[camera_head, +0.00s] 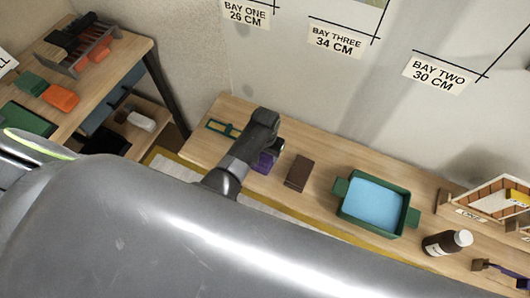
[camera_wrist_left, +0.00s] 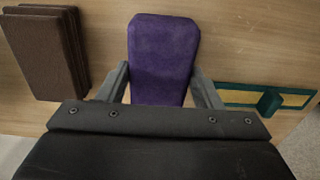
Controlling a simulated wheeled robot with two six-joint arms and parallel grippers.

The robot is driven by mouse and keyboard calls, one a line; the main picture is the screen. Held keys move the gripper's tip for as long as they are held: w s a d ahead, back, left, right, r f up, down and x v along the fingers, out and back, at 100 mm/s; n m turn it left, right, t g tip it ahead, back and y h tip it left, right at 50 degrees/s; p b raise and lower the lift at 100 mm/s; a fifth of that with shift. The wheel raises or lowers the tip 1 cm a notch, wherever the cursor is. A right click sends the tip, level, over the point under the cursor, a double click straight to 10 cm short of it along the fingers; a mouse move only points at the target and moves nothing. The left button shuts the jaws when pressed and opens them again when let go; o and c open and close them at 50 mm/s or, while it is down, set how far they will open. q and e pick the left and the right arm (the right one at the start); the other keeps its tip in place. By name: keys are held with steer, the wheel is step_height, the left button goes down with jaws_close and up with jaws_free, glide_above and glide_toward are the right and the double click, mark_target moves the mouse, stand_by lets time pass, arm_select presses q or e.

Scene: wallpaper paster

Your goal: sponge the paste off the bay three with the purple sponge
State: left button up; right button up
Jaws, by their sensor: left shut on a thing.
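The purple sponge (camera_head: 264,163) is at the bench, partly hidden behind my left wrist in the head view. It shows plainly in the left wrist view (camera_wrist_left: 163,58), between the two fingers of my left gripper (camera_wrist_left: 163,88). The left gripper (camera_head: 266,156) is shut on the sponge, a finger on each side. I cannot tell whether the sponge touches the bench top. The bay three label (camera_head: 337,38), reading 34 CM, is on the wall at the top, with a black corner mark; only the bottom of that bay shows. My right gripper is not in view.
On the wooden bench (camera_head: 320,165) are a brown block (camera_head: 299,173), a green tray of blue water (camera_head: 343,207), a dark bottle (camera_head: 447,242) and a green frame-like tool (camera_head: 222,128). A shelf (camera_head: 130,52) stands left. Labels for bay one (camera_head: 244,12) and bay two (camera_head: 435,73) flank bay three.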

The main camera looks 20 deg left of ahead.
arm_select(q)
steer(key=o, duration=0.6)
steer(key=shift+s+f, duration=0.15)
steer(key=o, duration=0.4)
